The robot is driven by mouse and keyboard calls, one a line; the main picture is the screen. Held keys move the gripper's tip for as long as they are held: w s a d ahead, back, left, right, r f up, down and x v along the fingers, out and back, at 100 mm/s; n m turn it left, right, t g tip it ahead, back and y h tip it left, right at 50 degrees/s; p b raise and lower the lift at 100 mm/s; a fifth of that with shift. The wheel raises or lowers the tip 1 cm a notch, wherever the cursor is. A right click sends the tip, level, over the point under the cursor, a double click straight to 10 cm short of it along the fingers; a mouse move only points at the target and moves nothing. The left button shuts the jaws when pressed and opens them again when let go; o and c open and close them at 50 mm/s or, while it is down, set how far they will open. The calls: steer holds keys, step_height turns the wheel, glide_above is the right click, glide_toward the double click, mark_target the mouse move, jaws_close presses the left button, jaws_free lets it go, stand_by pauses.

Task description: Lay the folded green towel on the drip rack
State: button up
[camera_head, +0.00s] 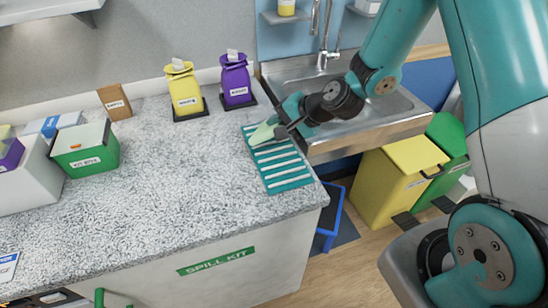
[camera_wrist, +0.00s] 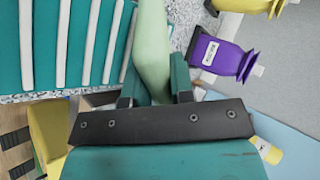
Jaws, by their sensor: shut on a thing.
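The folded green towel (camera_head: 263,134) is pale green and held in my gripper (camera_head: 284,132), above the far end of the drip rack. In the wrist view the towel (camera_wrist: 153,45) stands between the two fingers of my gripper (camera_wrist: 156,88), which are shut on it. The drip rack (camera_head: 285,178) is a teal mat with white bars at the counter's right edge; it also fills the upper left of the wrist view (camera_wrist: 45,75). The towel overlaps the rack's far end in the head view; whether it touches the rack I cannot tell.
A yellow bag (camera_head: 184,92) and a purple bag (camera_head: 235,82) stand at the back of the counter (camera_head: 170,190). The sink (camera_head: 380,105) lies right of the rack. A green box (camera_head: 86,150) stands at left. Yellow bin (camera_head: 397,183) stands on the floor. The counter's middle is clear.

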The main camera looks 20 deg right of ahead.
step_height(320, 180, down, 2)
steer(key=shift+f+b, duration=0.15)
steer(key=shift+b, duration=0.4)
steer(key=o, duration=0.7)
steer(key=shift+p+v, duration=1.25)
steer(key=shift+v, duration=2.8)
steer(key=r+p, duration=0.2)
steer(key=s+d+r+p, duration=0.1)
steer(key=r+p, duration=0.1)
steer(key=r, duration=0.1)
steer(key=r+p, duration=0.2)
steer(key=r, duration=0.1)
steer(key=shift+s+d, duration=0.25)
steer(key=shift+s, duration=0.05)
